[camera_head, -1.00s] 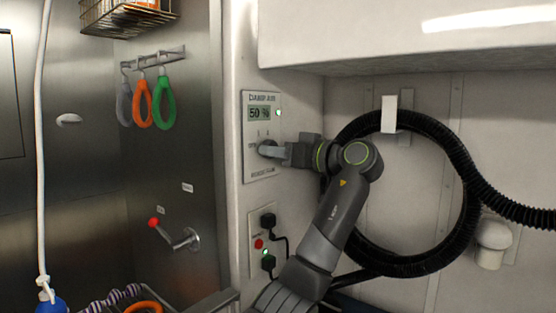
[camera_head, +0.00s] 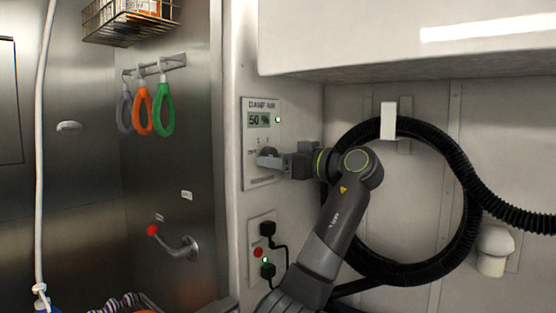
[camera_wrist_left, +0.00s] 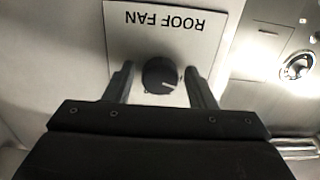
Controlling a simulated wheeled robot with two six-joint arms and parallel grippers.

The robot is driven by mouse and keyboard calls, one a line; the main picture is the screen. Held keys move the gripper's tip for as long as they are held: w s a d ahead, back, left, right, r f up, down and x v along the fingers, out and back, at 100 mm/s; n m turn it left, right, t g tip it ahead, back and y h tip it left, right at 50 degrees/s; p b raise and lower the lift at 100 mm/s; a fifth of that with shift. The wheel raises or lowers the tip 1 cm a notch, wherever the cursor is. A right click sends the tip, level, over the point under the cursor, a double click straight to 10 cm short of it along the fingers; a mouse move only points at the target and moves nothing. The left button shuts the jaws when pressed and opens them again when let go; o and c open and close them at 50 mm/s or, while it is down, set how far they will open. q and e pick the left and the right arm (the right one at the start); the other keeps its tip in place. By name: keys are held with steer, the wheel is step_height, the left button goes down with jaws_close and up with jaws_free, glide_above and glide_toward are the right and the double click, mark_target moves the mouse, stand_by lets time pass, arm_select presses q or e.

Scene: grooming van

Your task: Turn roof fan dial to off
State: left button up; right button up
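The roof fan dial (camera_wrist_left: 160,75) is a round black knob with a white pointer mark, on a white plate (camera_wrist_left: 205,45) lettered ROOF FAN, upside down in the left wrist view. The mark points right and slightly down there. My left gripper (camera_wrist_left: 163,88) is open, with one finger on each side of the dial; a small gap seems to show on both sides. In the head view my left gripper (camera_head: 268,157) is at the lower part of the white wall panel (camera_head: 247,178) and mostly hides the dial. My right gripper is not in view.
The panel's display (camera_head: 259,119) reads 50 %, with a green light beside it. Below are plugged sockets (camera_head: 262,240). A black hose (camera_head: 465,170) loops behind my arm. An overhead cabinet (camera_head: 400,45) hangs above. A red-tipped lever (camera_head: 170,240) is at the left.

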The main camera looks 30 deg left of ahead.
arm_select(q)
steer(key=shift+o, duration=0.6)
steer(key=shift+r, duration=0.1)
steer(key=s+d+b, duration=0.1)
steer(key=d, duration=1.6)
steer(key=shift+s+d+b, duration=0.15)
steer(key=shift+d+b, duration=0.05)
steer(key=shift+b, duration=0.2)
